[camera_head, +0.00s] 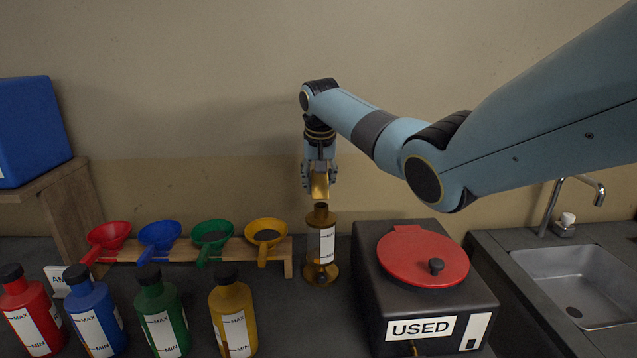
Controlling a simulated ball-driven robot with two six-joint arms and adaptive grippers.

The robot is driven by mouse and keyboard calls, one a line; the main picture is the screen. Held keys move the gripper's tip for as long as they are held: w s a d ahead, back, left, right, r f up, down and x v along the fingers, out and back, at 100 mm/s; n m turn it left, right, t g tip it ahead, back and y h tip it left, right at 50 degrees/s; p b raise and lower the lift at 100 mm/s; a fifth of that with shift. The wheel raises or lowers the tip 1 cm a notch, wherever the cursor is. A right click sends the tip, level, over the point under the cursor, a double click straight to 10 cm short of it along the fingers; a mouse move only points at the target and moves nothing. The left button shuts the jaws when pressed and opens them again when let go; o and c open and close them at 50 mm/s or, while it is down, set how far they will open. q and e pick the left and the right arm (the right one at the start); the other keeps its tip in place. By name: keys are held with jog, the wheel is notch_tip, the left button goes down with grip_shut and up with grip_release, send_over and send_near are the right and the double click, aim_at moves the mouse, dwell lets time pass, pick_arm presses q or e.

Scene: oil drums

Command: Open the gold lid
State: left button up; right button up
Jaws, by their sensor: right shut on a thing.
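A gold container (322,272) with a white label stands upright on the dark counter, between the funnel rack and the black box. Its narrow neck has a dark top. My right gripper (320,184) points down directly above it, shut on a gold piece that looks like the gold lid (320,186). My left gripper is not in view.
A wooden rack (288,257) holds red, blue, green and yellow funnels. Several matching bottles with black caps stand in front, including a yellow bottle (232,310). A black USED box (365,270) with a red lid (410,262) stands right, beside a sink (580,285).

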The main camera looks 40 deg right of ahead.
jog(key=shift+w+d+f+b, duration=0.2)
jog(key=shift+d+f+b, duration=0.1)
jog(key=shift+f+b, duration=0.1)
jog(key=shift+c, duration=0.5)
jog(key=shift+w+d+f+b, duration=0.3)
jog(key=shift+f+b, duration=0.2)
jog(key=shift+b, duration=0.1)
jog(key=shift+c, duration=0.6)
jog(key=shift+w+d+f+b, duration=0.2)
jog(key=shift+w+f+b, duration=0.05)
jog(key=shift+f+b, duration=0.4)
jog(key=shift+c, duration=0.5)
